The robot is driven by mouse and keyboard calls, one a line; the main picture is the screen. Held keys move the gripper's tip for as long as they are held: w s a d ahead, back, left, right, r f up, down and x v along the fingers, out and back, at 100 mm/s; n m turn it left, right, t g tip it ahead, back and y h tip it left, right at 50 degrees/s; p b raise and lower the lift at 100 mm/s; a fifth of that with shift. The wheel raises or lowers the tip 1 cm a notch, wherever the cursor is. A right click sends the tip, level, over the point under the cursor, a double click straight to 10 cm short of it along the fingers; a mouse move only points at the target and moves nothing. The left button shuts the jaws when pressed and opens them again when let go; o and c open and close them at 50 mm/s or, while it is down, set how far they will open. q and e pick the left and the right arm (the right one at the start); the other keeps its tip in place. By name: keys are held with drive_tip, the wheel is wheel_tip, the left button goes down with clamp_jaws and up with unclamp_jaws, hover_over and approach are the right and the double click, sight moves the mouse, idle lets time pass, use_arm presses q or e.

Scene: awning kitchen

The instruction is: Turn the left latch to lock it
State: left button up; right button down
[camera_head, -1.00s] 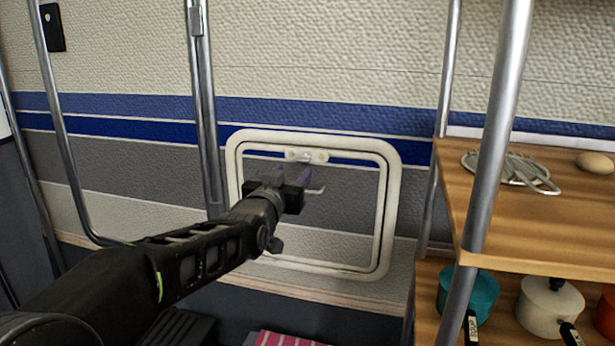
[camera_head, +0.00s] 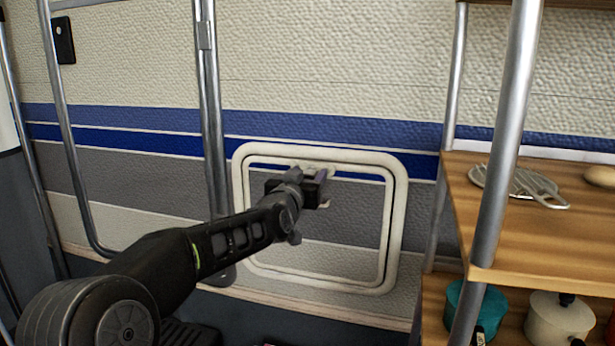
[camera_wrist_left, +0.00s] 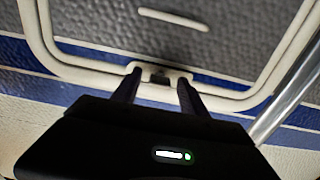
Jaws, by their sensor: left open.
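A white-framed hatch (camera_head: 393,230) is set in the striped wall, with a small white latch (camera_head: 312,168) at its top edge. My left gripper (camera_head: 318,186) is at the upper part of the hatch, just in front of the latch and partly hiding it. In the left wrist view, the latch (camera_wrist_left: 160,76) shows between and just beyond the two fingertips of my open left gripper (camera_wrist_left: 158,90). Whether the fingers touch the latch I cannot tell. A pale handle bar (camera_wrist_left: 173,18) also shows on the hatch panel. My right gripper is not in view.
A metal ladder rail (camera_head: 212,120) stands left of the hatch. A wooden shelf (camera_head: 520,240) with metal posts is on the right, holding a metal utensil (camera_head: 520,185) and pots, including a teal one (camera_head: 478,305). The wall above the hatch is clear.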

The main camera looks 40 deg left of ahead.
use_arm(q)
drive_tip(key=shift+c, duration=0.5)
clamp_jaws()
